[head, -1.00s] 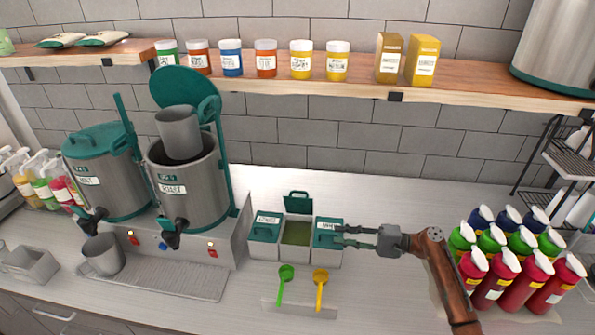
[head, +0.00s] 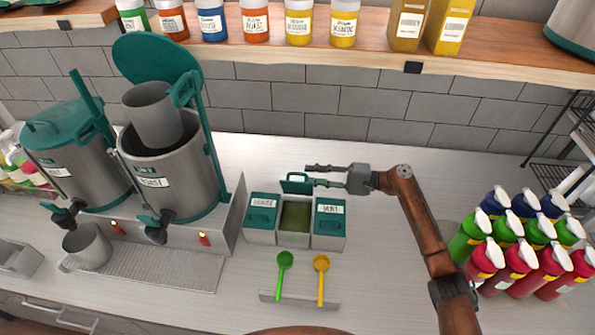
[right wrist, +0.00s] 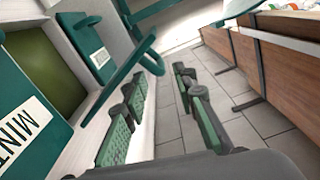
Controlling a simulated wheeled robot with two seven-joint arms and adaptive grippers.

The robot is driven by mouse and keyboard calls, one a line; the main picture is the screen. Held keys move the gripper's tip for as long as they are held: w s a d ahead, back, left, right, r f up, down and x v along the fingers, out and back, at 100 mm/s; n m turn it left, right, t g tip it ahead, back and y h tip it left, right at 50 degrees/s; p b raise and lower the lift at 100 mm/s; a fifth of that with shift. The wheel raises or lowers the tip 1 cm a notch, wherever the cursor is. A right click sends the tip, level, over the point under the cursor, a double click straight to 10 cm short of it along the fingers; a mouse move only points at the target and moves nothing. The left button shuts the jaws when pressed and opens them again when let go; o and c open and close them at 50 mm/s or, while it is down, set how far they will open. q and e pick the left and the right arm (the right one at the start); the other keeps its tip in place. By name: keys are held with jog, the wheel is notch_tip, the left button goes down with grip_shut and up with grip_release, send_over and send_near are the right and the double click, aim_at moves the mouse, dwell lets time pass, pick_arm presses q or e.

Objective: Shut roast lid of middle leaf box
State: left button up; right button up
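The middle leaf box (head: 295,238) stands between two boxes with shut teal lids. Its green contents (head: 295,215) show, and its teal lid (head: 296,186) stands raised at the back. The open box (right wrist: 48,65) also shows in the right wrist view. My right gripper (head: 311,175) is at the raised lid, coming from the right. Its fingers are apart, one behind the lid and one near its right edge. In the right wrist view, the gripper (right wrist: 160,88) is open, with the lid close to its left finger. Contact is unclear. My left gripper is not in view.
The right box lid (head: 330,215) and left box lid (head: 263,215) are shut. Green (head: 283,270) and yellow (head: 321,275) scoops lie in front. Tall dispensers (head: 175,170) stand left, several bottles (head: 520,245) stand right. A wooden shelf (head: 375,55) runs above. Counter right of the boxes is clear.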

aim_at(298, 173)
jog(key=a, duration=0.4)
jog(key=shift+w+r+p, duration=0.1)
jog(key=shift+r+p, duration=0.15)
jog(key=shift+p, duration=0.1)
jog(key=shift+w+a+f, duration=0.15)
jog(key=shift+w+a, duration=0.1)
jog(key=shift+a, duration=0.1)
jog(key=shift+s, duration=0.1)
jog(key=shift+c, duration=1.4)
grip_shut()
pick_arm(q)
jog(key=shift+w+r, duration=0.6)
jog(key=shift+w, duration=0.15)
pick_arm(e)
jog(key=shift+a, duration=0.1)
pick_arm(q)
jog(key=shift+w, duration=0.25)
